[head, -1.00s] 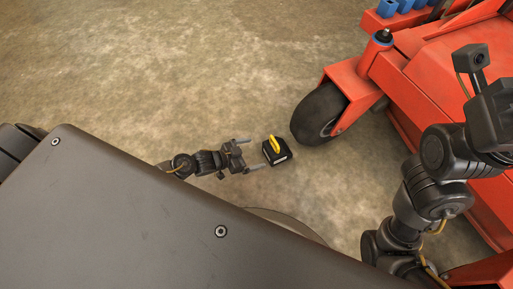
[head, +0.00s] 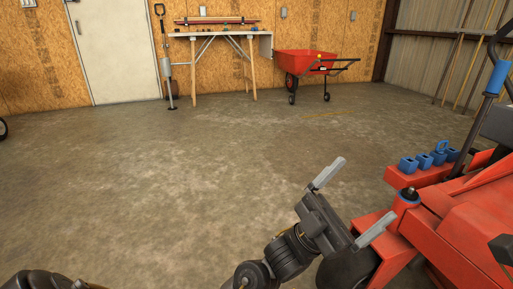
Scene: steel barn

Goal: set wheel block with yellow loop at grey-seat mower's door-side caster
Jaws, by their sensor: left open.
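The red mower (head: 465,220) stands at the right, its near front corner at the lower middle right. Its dark caster wheel (head: 346,272) shows under the red fork, partly hidden behind my left gripper (head: 366,188). That gripper is raised in front of the caster, its two grey fingers spread wide with nothing between them. The wheel block with the yellow loop is not visible now. A dark piece at the right edge may be part of my right arm; its gripper does not show.
A white door (head: 115,50) is in the back wooden wall at left. A workbench (head: 220,35) and a red wheelbarrow (head: 305,63) stand along that wall. Blue blocks (head: 423,160) sit on the mower's red ledge. The concrete floor (head: 190,180) is open between.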

